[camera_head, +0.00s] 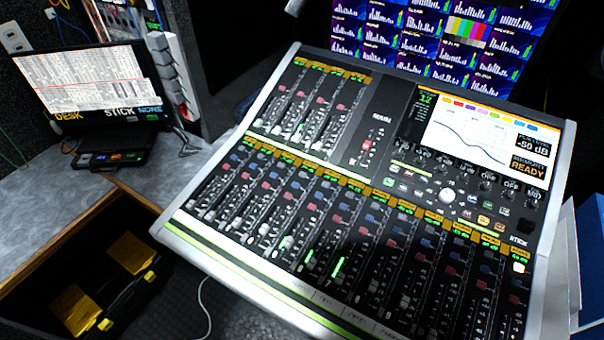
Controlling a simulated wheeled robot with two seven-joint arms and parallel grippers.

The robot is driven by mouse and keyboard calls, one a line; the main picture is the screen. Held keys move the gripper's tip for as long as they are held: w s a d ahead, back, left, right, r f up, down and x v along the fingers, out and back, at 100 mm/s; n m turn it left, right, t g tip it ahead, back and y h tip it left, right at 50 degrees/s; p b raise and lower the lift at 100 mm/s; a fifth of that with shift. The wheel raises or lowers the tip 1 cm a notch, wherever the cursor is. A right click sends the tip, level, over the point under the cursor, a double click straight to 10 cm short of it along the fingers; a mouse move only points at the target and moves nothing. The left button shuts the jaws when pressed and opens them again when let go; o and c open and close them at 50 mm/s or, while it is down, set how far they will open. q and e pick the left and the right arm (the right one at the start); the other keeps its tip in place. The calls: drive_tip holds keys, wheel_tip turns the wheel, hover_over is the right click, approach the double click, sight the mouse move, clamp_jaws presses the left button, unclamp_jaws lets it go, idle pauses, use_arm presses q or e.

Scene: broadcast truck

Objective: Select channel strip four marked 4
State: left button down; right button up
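The mixing console (395,105) fills the middle of the camera_head view, tilted, with a light grey frame and a dark panel. Its lower bank holds a row of channel strips with red and blue buttons, faders and yellow-topped labels. Small numbers such as 6, 7 and 8 show faintly along the lower edge. Counting back from these, channel strip four (285,205) appears to lie left of the bank's middle; its own mark 4 is too small to read. Green meter bars are lit near strips 6 and 7. Neither of my grippers is in view.
An upper bank of several strips (318,105) and a console screen (480,135) reading "MEMORY READY" lie above. A monitor wall (430,40) stands behind. A black and yellow case (110,290) sits low at left.

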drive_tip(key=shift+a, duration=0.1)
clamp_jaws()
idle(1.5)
